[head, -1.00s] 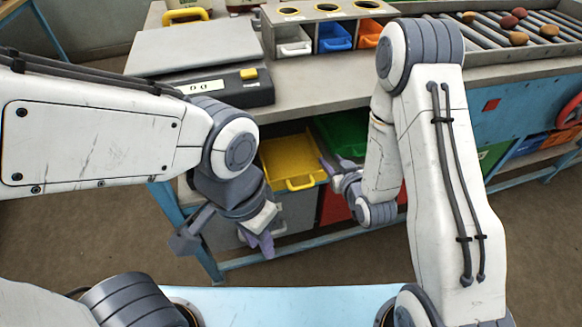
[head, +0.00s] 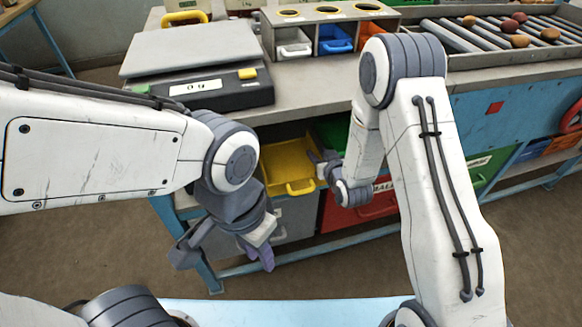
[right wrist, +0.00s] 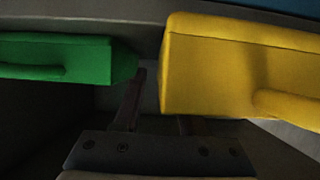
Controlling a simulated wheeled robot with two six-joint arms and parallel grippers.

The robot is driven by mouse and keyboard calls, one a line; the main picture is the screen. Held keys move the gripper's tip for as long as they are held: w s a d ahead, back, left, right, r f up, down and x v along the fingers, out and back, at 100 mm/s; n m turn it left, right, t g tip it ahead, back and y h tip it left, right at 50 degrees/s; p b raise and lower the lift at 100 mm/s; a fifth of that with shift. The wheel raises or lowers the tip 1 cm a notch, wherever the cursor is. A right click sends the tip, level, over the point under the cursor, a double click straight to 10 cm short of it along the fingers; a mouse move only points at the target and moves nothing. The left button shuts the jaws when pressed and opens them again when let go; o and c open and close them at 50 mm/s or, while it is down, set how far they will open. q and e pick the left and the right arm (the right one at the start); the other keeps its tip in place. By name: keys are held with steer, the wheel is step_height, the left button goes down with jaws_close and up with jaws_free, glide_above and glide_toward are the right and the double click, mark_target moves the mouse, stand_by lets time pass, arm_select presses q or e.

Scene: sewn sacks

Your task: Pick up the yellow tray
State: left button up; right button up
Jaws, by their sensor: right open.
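The yellow tray (head: 288,160) sits under the bench top with its handle facing me. In the right wrist view the yellow tray (right wrist: 225,70) fills the upper right, its handle running off the right edge. My right gripper (head: 321,168) is open at the tray's right front corner. In the right wrist view one finger of my right gripper (right wrist: 158,112) stands in the gap left of the tray; the other is mostly hidden below it. I see no grip on the tray. My left gripper (head: 260,254) hangs low, left of the tray, its jaw opening unclear.
A green bin (right wrist: 55,58) is left of the gap in the right wrist view. Below the yellow tray are a red bin (head: 345,214) and a grey bin (head: 296,217). The bench top (head: 315,92) overhangs them and carries a scale (head: 195,60).

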jaws_close()
stand_by(1.4)
